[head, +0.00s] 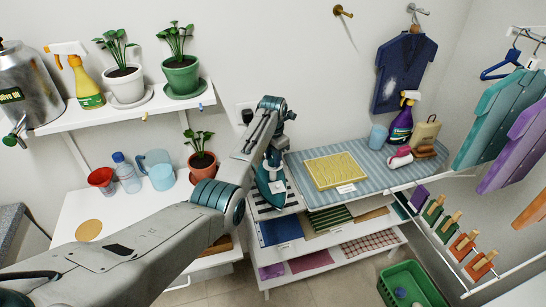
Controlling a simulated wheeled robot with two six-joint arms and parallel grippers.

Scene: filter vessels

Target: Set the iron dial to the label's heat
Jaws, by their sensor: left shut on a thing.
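A teal iron (270,188) is on the striped left end of the ironing surface. My left gripper (271,157) reaches down over the top of the iron and is shut on it. The arm and gripper cover the iron's upper part, so I cannot see its dial or which part is held. A folded yellow cloth (335,170) lies to the right of the iron. A small white label (346,188) is at the cloth's front edge; its marking is too small to read. My right gripper is out of view.
A purple spray bottle (401,120), a blue cup (377,137) and a pink-and-white item (400,157) stand right of the cloth. Folded cloths fill the shelves below. A potted plant (202,162) stands close left of my arm. A green basket (410,287) is on the floor.

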